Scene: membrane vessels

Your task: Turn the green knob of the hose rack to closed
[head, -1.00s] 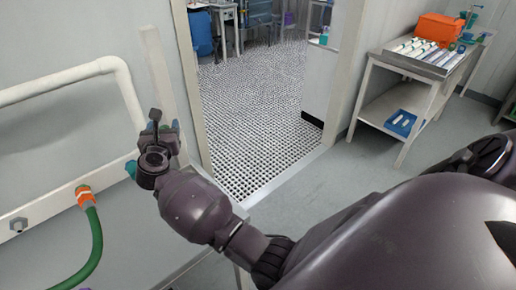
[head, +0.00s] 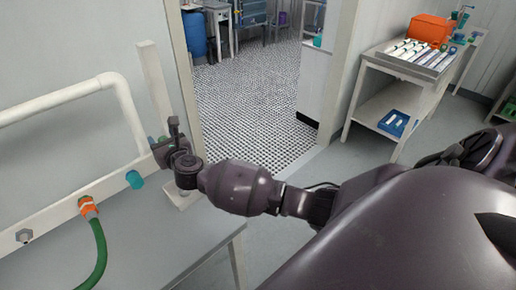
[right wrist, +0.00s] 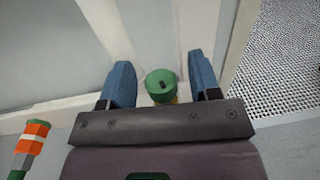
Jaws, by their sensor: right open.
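The green knob (right wrist: 160,82) shows in the right wrist view as a round green cap with a small dark mark on top, above a yellowish part. My right gripper (right wrist: 160,66) is open, with one blue finger on each side of the knob and a visible gap on both sides. In the head view my right gripper (head: 162,146) is at the right end of the white hose rack (head: 62,212), and its wrist hides most of the knob there. I cannot tell how far the knob is turned. My left gripper is not in view.
A green hose (head: 98,255) hangs from an orange connector (head: 88,207) on the rack. A teal cap (head: 134,180) and a grey fitting (head: 24,236) stick out of the rail. A white pipe (head: 60,102) runs above. A doorway lies behind; a bench (head: 395,80) stands right.

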